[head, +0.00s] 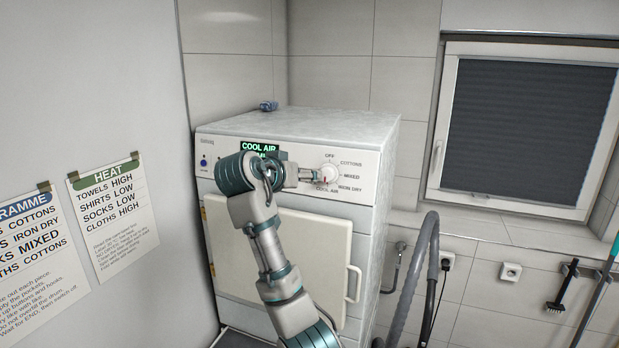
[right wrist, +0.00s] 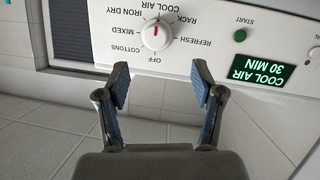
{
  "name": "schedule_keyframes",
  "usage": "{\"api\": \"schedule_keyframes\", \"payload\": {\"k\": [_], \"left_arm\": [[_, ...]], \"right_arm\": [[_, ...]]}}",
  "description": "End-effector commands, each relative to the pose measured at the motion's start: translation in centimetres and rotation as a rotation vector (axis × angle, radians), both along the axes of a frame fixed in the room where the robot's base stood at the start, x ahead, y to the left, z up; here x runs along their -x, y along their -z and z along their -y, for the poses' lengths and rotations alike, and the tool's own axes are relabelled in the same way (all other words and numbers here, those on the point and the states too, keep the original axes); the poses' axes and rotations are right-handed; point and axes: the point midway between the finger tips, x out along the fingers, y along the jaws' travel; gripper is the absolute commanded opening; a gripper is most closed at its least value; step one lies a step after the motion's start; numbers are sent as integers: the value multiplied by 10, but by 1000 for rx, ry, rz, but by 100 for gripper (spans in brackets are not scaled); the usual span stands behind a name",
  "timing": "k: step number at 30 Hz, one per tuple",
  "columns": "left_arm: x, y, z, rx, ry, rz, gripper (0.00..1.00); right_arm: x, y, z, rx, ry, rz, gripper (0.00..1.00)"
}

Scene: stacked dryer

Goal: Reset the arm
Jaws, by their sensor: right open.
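My right arm rises from the bottom of the head view, and its gripper (head: 312,176) is at the dryer's programme dial (head: 331,172). In the right wrist view the picture is upside down. There the right gripper (right wrist: 160,86) is open and empty, with its two blue-padded fingers apart. The white dial (right wrist: 155,36) lies beyond the fingertips, with a gap between. Its red mark points towards COOL AIR. The green display (right wrist: 262,73) reads COOL AIR 30 MIN. My left gripper is not in view.
The white dryer (head: 341,225) has a closed front door with a handle at its right. A wall with two notices (head: 114,215) stands at the left. Grey hoses (head: 418,275) hang at the right, below a window (head: 530,125).

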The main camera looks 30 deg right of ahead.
Motion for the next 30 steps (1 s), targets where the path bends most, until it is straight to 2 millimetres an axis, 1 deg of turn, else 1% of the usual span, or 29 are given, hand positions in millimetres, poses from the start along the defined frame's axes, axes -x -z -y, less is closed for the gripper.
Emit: {"api": "schedule_keyframes", "payload": {"k": [3,16,18,20,23,24,26,27,29,30], "left_arm": [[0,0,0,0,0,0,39],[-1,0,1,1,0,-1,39],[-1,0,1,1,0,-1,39],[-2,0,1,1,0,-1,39],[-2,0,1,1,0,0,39],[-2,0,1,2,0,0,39],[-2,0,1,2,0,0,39],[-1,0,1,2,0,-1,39],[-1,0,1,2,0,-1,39],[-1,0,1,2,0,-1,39]], "right_arm": [[3,-2,-4,1,0,1,67],[3,-2,-4,0,0,1,67],[1,3,-4,-1,-4,-5,67],[-5,17,-4,-3,-14,-19,67],[-24,65,-4,-13,-54,-67,67],[-32,93,-5,-19,-77,-94,67],[-43,140,-6,-30,-118,-138,67],[-49,174,-7,-37,-148,-168,67],[-52,224,-9,-51,-191,-212,67],[-52,258,-10,-60,-220,-241,67]]}}
